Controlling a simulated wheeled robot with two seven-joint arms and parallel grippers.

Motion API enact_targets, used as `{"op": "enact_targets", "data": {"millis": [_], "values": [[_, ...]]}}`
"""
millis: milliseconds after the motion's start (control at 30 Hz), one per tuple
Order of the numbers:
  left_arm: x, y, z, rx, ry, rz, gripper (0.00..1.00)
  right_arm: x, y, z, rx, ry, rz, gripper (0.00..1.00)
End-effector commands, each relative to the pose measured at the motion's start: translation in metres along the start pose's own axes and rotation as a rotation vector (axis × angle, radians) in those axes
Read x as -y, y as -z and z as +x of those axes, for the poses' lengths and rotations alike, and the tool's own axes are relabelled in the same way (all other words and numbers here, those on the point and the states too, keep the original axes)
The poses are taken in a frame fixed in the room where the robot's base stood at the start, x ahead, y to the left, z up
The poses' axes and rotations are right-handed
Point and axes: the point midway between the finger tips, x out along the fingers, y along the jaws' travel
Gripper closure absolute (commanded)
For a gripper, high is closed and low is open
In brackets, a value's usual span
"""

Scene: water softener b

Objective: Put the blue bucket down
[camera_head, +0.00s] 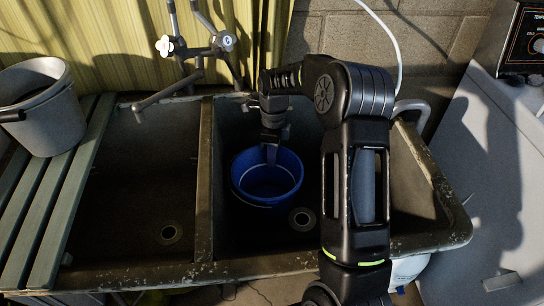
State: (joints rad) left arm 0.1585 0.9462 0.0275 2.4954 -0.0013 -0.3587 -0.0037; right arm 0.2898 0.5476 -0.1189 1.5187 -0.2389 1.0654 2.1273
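My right arm comes in from the lower right and covers part of the sink. My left gripper is out of view.
A faucet (197,50) with a spout reaches over the left basin, which is empty. A grey bucket (42,105) stands on the slatted board (60,200) at the left. A drain (302,217) lies right of the blue bucket. A white appliance (490,190) stands at the right.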

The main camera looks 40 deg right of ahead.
Motion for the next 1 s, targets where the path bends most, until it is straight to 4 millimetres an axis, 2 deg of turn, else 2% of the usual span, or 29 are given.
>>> {"op": "enact_targets", "data": {"millis": [133, 433, 767, 1000], "values": [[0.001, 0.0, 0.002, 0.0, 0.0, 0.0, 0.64, 0.0, 0.0, 0.005, 0.0, -0.001, -0.001, 1.0], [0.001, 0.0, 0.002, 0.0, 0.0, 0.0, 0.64, 0.0, 0.0, 0.004, 0.0, -0.001, -0.001, 0.75], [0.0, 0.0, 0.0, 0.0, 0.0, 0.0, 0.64, 0.0, 0.0, 0.0, 0.0, 0.0, 0.0, 0.75], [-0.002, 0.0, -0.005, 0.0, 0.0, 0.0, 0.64, -0.001, -0.001, -0.029, 0.001, 0.002, -0.001, 0.75]]}}
